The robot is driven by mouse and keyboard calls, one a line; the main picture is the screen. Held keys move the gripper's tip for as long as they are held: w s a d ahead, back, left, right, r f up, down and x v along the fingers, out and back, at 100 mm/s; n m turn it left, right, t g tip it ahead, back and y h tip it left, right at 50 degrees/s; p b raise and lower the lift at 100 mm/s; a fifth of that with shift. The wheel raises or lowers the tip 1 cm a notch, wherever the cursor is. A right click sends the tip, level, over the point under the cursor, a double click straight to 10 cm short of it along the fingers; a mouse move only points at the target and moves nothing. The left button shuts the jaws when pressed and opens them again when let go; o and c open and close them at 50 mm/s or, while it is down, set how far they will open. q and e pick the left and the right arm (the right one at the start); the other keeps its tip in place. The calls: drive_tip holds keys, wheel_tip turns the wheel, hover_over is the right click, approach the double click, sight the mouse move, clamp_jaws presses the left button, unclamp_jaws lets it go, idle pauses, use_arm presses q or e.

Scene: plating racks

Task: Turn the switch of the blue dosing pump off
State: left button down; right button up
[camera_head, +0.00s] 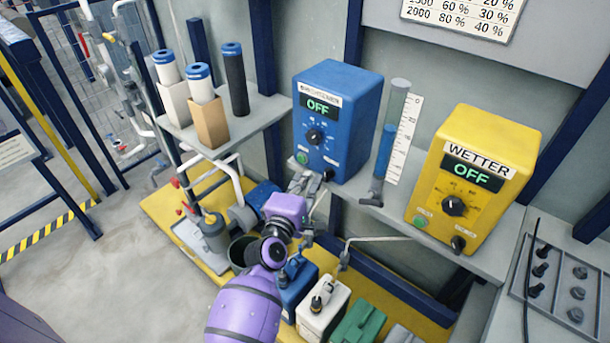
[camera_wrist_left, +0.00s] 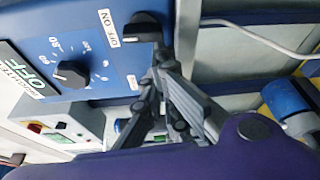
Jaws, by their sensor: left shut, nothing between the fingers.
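The blue dosing pump (camera_head: 345,100) stands on the grey shelf, and its display (camera_head: 318,106) reads OFF in green. Its black switch (camera_wrist_left: 140,32) shows in the left wrist view beside a label marked OFF and ON, on the same face as a round dial (camera_wrist_left: 72,73). My left gripper (camera_head: 308,183) is shut and empty, just below the pump's lower front edge. In the left wrist view its fingertips (camera_wrist_left: 161,58) are close to the switch; I cannot tell whether they touch it. My right gripper is out of view.
A yellow WETTER pump (camera_head: 475,170), also reading OFF, stands to the right. A measuring tube (camera_head: 391,135) stands between the pumps. Filter cartridges (camera_head: 235,80) stand on the left shelf. Canisters (camera_head: 322,303) stand below on the yellow platform.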

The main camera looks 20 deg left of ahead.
use_arm(q)
drive_tip(key=shift+d+f+n+g+p, duration=0.2)
drive_tip(key=shift+n+g+p, duration=0.1)
drive_tip(key=shift+n+p, duration=0.8)
drive_tip(key=shift+d+f+n+p, duration=0.1)
drive_tip(key=shift+f+n+p, duration=0.15)
drive_tip(key=shift+n+p, duration=0.4)
drive_tip(key=shift+g+p, duration=0.3)
drive_tip(key=shift+p, duration=0.05)
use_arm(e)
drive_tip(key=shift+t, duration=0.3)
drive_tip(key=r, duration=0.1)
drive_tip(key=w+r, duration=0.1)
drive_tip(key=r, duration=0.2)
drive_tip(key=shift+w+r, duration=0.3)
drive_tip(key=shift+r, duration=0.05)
use_arm(q)
drive_tip(key=shift+s+d+f+n+h+p, duration=0.1)
drive_tip(key=shift+d+f+n+h+p, duration=0.1)
drive_tip(key=shift+n+h+p, duration=0.25)
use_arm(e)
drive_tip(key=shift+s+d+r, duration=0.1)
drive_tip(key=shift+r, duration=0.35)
use_arm(q)
drive_tip(key=shift+f, duration=0.15)
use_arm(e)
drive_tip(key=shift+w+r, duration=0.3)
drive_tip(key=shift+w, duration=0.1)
